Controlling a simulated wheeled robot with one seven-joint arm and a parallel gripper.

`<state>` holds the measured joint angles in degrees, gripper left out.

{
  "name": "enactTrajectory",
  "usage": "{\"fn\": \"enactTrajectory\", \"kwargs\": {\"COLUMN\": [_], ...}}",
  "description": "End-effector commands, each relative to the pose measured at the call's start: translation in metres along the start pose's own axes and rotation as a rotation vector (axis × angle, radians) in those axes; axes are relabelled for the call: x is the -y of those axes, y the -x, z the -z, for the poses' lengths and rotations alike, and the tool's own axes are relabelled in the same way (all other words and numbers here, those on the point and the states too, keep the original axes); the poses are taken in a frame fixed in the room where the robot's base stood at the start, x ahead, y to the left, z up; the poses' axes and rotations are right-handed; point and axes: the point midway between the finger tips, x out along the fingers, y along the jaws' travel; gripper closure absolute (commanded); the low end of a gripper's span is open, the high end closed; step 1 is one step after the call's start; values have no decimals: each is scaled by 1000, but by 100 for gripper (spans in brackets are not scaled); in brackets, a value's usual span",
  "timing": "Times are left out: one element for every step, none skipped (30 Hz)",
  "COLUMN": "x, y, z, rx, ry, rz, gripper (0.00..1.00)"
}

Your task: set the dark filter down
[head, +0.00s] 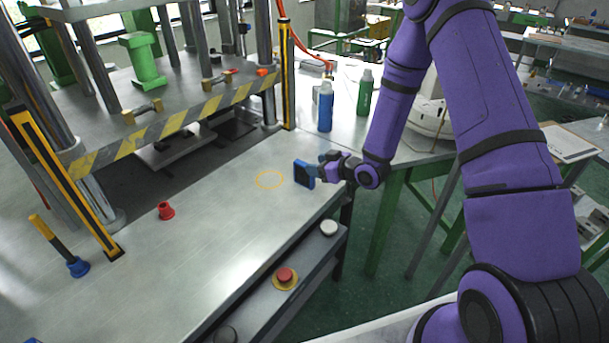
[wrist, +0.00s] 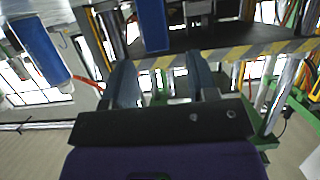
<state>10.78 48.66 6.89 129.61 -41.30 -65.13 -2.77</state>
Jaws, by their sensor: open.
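The dark filter (head: 304,174) has a dark square face and a blue rim. In the head view it is upright at the table's right side, just right of a yellow ring marking (head: 269,179). It appears to stand on the table, but its bottom contact is hard to make out. My gripper (head: 321,168) is open just right of the filter, close to its back. In the wrist view a blue piece, likely the filter (wrist: 152,25), shows just past the tips of my spread gripper (wrist: 161,72). The space between the fingers looks empty.
A blue bottle (head: 325,108) and a green bottle (head: 365,93) stand behind. A red cone-shaped piece (head: 166,211) and a blue-based handle (head: 77,266) are at left. The press with its striped bar (head: 165,125) rises behind. The metal table (head: 190,270) is mostly bare in front.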

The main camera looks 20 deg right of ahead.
Motion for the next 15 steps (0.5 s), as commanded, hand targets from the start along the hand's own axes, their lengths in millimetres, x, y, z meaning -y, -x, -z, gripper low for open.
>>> {"fn": "enactTrajectory", "kwargs": {"x": [0,0,0,0,0,0,0,1,1,1,1,1,0,0,1], "y": [-4,-5,-7,-8,-10,-14,-18,-22,-28,-32,-36,-42,-46,-49,-52], "z": [0,0,0,0,0,-1,-2,-3,-4,-4,-5,-5,-5,-5,-5], "rx": [0,0,1,1,1,1,1,2,2,1,1,1,0,0,1], "ry": [0,0,0,0,0,1,1,0,0,1,1,0,0,0,0], "rz": [1,0,0,0,0,0,0,1,2,2,2,0,0,0,0], "gripper": [47,47,47,47,47,47,47,47,47,47,47,47,47,47,47]}}
